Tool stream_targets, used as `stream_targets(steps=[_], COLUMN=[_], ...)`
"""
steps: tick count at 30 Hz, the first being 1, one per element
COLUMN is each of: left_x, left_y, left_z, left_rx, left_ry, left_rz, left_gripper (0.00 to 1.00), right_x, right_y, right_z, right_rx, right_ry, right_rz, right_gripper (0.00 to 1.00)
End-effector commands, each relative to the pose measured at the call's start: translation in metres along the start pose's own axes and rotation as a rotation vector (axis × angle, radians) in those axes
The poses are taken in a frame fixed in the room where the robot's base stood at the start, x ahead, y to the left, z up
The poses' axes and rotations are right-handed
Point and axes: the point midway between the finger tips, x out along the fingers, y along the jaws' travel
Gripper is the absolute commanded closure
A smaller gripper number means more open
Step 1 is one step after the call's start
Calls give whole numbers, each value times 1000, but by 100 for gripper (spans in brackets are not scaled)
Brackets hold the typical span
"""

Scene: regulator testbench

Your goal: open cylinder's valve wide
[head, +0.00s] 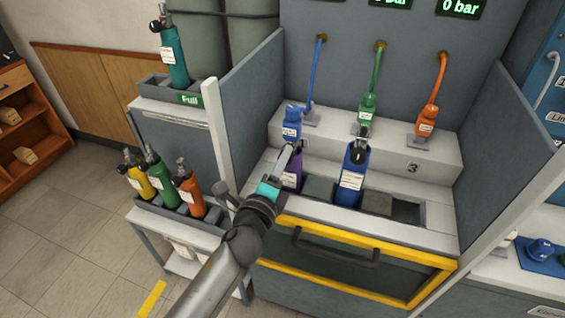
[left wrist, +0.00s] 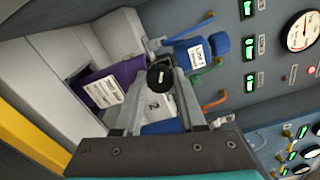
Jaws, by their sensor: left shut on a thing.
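A purple cylinder (head: 291,174) with a white label stands in the left slot of the bench. It also shows in the left wrist view (left wrist: 112,85), lying sideways in the picture. My left gripper (head: 293,154) reaches over its top and partly hides it. In the left wrist view the fingers are shut on a black round valve knob (left wrist: 160,77) at the cylinder's top. How far the valve is turned cannot be told. A blue cylinder (head: 353,175) with a black knob stands in a slot to the right. My right gripper is not in view.
Blue (head: 291,122), green (head: 367,107) and orange (head: 427,121) regulators with hoses stand on the step behind. A rack at left holds yellow, green and orange cylinders (head: 190,195); a teal cylinder (head: 174,58) stands above it. A yellow-framed drawer (head: 350,268) is in front.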

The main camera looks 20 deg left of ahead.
Motion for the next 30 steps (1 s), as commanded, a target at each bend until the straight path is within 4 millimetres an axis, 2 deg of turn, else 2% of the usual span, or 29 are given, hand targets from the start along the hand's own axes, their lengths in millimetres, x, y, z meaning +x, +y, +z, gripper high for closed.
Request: stream_targets(steps=[7,14,25,30], left_x=[0,0,0,0], left_y=[0,0,0,0], left_z=[0,0,0,-1], left_rx=[-240,-457,-786,-901], left_ry=[-1,-1,-1,0], left_rz=[2,2,2,2], left_gripper=[100,100,100,100], right_x=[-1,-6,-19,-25], right_y=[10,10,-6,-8], right_z=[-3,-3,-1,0], right_rx=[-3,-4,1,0], right_ry=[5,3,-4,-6], right_rz=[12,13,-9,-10], right_gripper=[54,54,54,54])
